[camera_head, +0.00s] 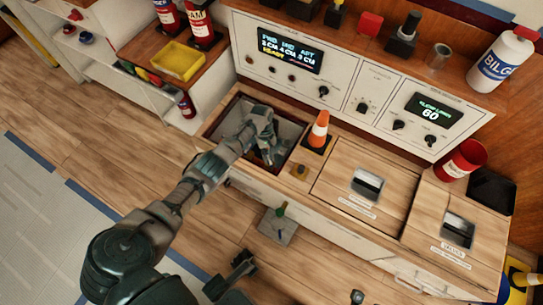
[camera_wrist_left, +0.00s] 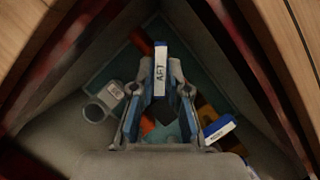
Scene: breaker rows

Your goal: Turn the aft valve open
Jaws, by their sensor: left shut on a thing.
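My left gripper (camera_head: 268,150) reaches down into an open recessed compartment (camera_head: 212,122) in the counter, left of a small orange cone. In the left wrist view the fingers (camera_wrist_left: 160,95) are shut on a narrow upright handle with a white label reading AFT (camera_wrist_left: 160,75). Orange parts show behind and below the label. Another white-tagged grey part (camera_wrist_left: 103,100) lies left of the fingers, and a tagged part (camera_wrist_left: 220,131) lies right; their lettering is too small to read. The fingers hide the lower part of the AFT handle.
An orange cone (camera_head: 318,131) stands by the compartment's right edge. Two closed lids with handles (camera_head: 368,184) lie further right. Behind is a panel with displays (camera_head: 290,46) and knobs. A yellow tray (camera_head: 180,61) sits at left. Compartment walls surround the gripper closely.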

